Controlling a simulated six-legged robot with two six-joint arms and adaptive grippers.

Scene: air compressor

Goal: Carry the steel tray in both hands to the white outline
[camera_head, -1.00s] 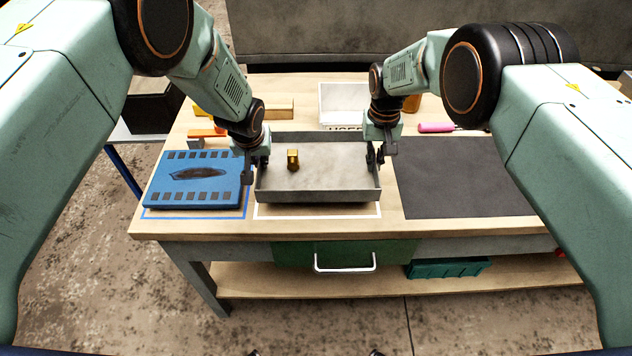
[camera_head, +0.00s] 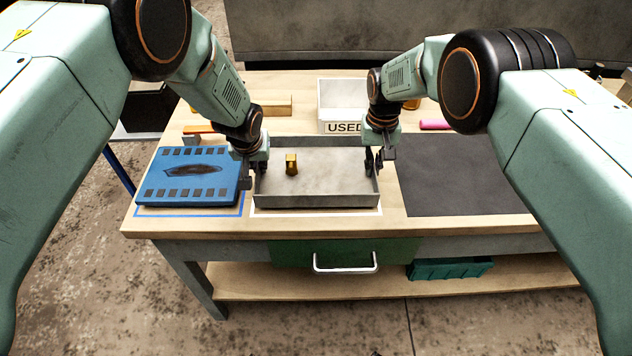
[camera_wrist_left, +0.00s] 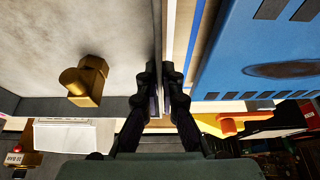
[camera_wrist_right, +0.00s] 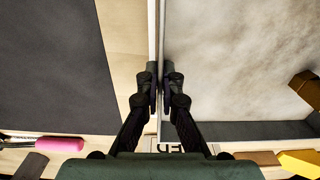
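The grey steel tray (camera_head: 330,187) is level over the white outline (camera_head: 318,213) near the table's front edge. The outline's front line shows just in front of it; I cannot tell whether the tray touches the table. A small brass fitting (camera_head: 291,164) stands inside the tray, left of its middle, and shows in the left wrist view (camera_wrist_left: 88,82). My left gripper (camera_wrist_left: 160,92) is shut on the tray's left wall, one finger on each side. My right gripper (camera_wrist_right: 160,90) is shut on the right wall in the same way.
A blue pad (camera_head: 157,190) lies close to the tray's left, inside a blue outline. A dark mat (camera_head: 455,180) lies to the right. A white bin marked USED (camera_head: 343,96) stands behind the tray. A pink-handled tool (camera_head: 435,125) lies at the back right.

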